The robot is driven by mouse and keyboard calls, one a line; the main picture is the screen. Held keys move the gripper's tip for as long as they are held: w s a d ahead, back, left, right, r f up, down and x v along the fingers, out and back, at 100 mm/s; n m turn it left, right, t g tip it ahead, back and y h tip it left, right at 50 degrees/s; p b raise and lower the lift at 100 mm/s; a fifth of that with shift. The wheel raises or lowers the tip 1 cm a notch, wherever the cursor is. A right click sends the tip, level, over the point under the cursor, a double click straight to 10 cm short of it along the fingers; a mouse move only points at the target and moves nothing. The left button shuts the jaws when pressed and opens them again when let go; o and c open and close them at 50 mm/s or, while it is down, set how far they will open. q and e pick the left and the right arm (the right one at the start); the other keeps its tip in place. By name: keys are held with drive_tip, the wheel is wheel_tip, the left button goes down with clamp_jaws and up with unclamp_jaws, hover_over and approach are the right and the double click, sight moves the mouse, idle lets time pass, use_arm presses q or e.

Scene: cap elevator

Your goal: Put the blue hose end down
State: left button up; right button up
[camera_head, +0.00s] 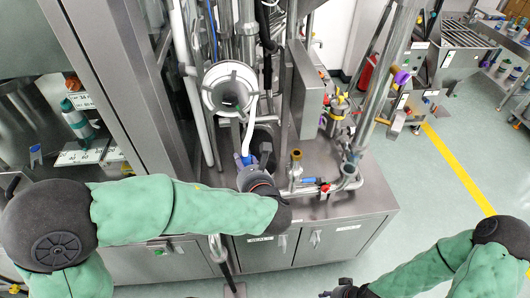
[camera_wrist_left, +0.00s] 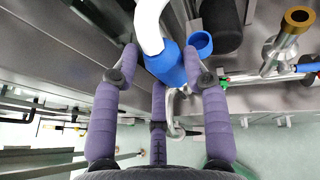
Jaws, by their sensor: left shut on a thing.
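The blue hose end (camera_wrist_left: 168,64) is a blue collar on a white hose (camera_wrist_left: 150,25). In the left wrist view it sits between the purple fingers of my left gripper (camera_wrist_left: 160,66), which is shut on it. In the head view the blue hose end (camera_head: 247,160) shows small at my left gripper (camera_head: 255,161), above the steel cabinet top, with the white hose rising from it. My right gripper (camera_head: 342,291) is at the bottom edge of the head view, partly cut off, far from the hose; its fingers are too unclear to read.
A blue ring-shaped part (camera_wrist_left: 201,43) is close to the right finger. A brass-topped pipe (camera_head: 296,157) and steel pipework (camera_head: 345,180) stand right of my left gripper on the cabinet (camera_head: 370,205). A round steel funnel-like part (camera_head: 230,88) is above. Open floor lies to the right.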

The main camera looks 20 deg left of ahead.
use_arm(q)
drive_tip(key=shift+s+d+r+p, duration=0.1)
drive_tip(key=shift+r+p, duration=0.2)
drive_tip(key=shift+r, duration=0.45)
drive_tip(key=w+a+f, duration=0.2)
drive_tip(key=w+f, duration=0.1)
drive_tip(key=w, duration=0.1)
drive_tip(key=w+a+f+b, duration=0.1)
drive_tip(key=w+f, duration=0.2)
drive_tip(key=w, duration=0.1)
drive_tip(key=w+a+f, duration=0.2)
drive_tip(key=w+f, duration=0.1)
drive_tip(key=shift+w+a+b, duration=0.3)
drive_tip(key=shift+w+b, duration=0.05)
drive_tip(key=shift+w, duration=0.05)
drive_tip(key=shift+w+a+f, duration=0.1)
drive_tip(key=shift+w+f, duration=0.1)
drive_tip(key=shift+f, duration=0.2)
drive_tip(key=f, duration=0.3)
drive_tip(key=shift+w+f, duration=0.15)
drive_tip(key=shift+w, duration=0.05)
use_arm(e)
drive_tip(key=shift+w+d+f, duration=0.3)
drive_tip(key=shift+d+f, duration=0.05)
drive_tip(key=shift+f, duration=0.1)
use_arm(q)
drive_tip(key=shift+b, duration=0.3)
use_arm(e)
drive_tip(key=shift+f, duration=0.1)
